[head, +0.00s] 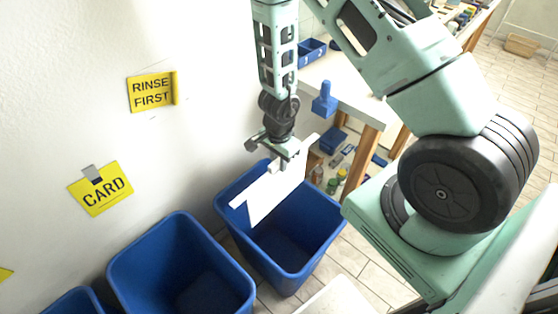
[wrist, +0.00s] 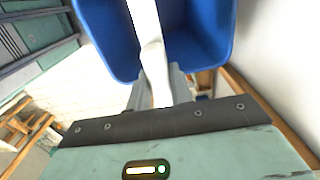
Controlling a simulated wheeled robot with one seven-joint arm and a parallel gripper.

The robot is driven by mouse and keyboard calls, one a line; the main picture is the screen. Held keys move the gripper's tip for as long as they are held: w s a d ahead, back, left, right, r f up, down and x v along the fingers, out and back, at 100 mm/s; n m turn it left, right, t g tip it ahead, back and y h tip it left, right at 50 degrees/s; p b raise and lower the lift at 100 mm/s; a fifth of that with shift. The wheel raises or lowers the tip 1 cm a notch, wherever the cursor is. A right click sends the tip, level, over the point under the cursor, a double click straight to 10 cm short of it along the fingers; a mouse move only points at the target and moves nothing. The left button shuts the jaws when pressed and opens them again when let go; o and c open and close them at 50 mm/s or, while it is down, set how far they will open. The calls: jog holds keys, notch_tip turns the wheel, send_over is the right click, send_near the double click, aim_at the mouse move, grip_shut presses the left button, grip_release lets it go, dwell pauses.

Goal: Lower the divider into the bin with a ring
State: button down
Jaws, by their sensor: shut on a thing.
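The divider (head: 273,193) is a thin white panel with a step-shaped outline, held upright but slanted in the head view. My gripper (head: 287,150) is shut on its upper edge. The divider is at the right-hand blue bin (head: 318,238), its lower part overlapping the bin's open mouth in the picture; I cannot tell how far it is inside. In the wrist view the divider (wrist: 143,22) runs up from between my fingers (wrist: 157,88), with the blue bin (wrist: 205,40) around and beyond it. I cannot make out a ring on any bin.
A middle blue bin (head: 178,262) and a partly cut-off left bin (head: 72,303) stand along the wall. Yellow signs (head: 101,189) hang above them. A table (head: 352,98) with a blue object (head: 324,101) and shelved items stands behind the right-hand bin.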

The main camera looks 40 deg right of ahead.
aim_at(279, 202)
notch_tip(279, 202, down, 21)
jog(key=b, duration=1.9)
jog(key=shift+b, duration=0.35)
jog(key=shift+f, duration=0.15)
jog(key=shift+f+b, duration=0.25)
jog(key=shift+b, duration=0.05)
jog(key=shift+f+b, duration=1)
jog(key=shift+f, duration=0.25)
dwell(0.4)
jog(key=c, duration=1.2)
grip_release()
jog(key=shift+r, duration=0.1)
jog(key=shift+o, duration=0.2)
notch_tip(279, 202, up, 17)
jog(key=p, duration=0.8)
jog(key=shift+r, duration=0.2)
